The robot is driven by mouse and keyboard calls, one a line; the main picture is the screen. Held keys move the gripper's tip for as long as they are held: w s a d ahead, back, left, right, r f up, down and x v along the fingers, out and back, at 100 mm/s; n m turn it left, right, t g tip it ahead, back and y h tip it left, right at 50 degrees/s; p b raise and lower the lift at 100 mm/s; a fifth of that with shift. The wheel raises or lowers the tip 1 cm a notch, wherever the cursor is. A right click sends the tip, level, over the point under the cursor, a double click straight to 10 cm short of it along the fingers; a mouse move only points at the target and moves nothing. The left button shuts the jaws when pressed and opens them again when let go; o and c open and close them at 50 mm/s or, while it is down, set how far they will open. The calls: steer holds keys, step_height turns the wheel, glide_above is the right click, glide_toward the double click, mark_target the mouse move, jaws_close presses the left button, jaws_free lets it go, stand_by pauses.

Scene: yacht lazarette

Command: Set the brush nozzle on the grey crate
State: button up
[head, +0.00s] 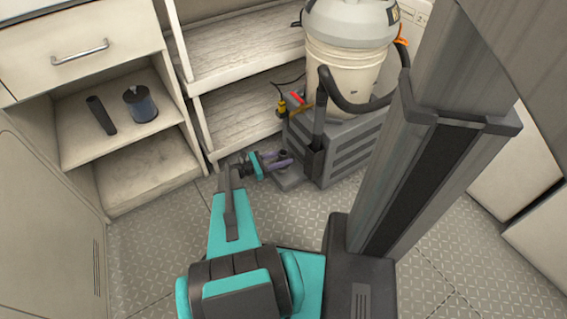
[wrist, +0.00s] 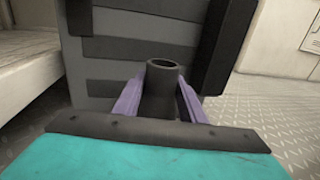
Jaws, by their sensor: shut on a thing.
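My gripper (head: 281,160) has purple fingers and is shut on the brush nozzle. The nozzle (wrist: 161,88) is a dark piece with a round, open, upright neck between the fingers (wrist: 160,100) in the wrist view. In the head view its dark top (head: 284,154) barely shows; its lower part is hidden. The grey crate (head: 352,152) has slatted sides and stands on the floor just beyond and to the right of my gripper. Its slatted side (wrist: 125,48) fills the space behind the nozzle in the wrist view. The nozzle is low, below the crate's top.
A vacuum with a cream bucket (head: 345,72) stands on the crate, its black hose (head: 330,92) hanging down the near side. Yellow and red items (head: 294,103) lie at the crate's left edge. A dark tube (head: 101,115) and a cylindrical filter (head: 141,104) lie on the left shelf.

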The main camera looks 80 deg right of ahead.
steer(key=shift+d, duration=0.15)
steer(key=shift+f+b, duration=0.95)
steer(key=shift+f, duration=0.85)
steer(key=o, duration=1.1)
steer(key=shift+w+r, duration=0.1)
steer(key=shift+w, duration=0.05)
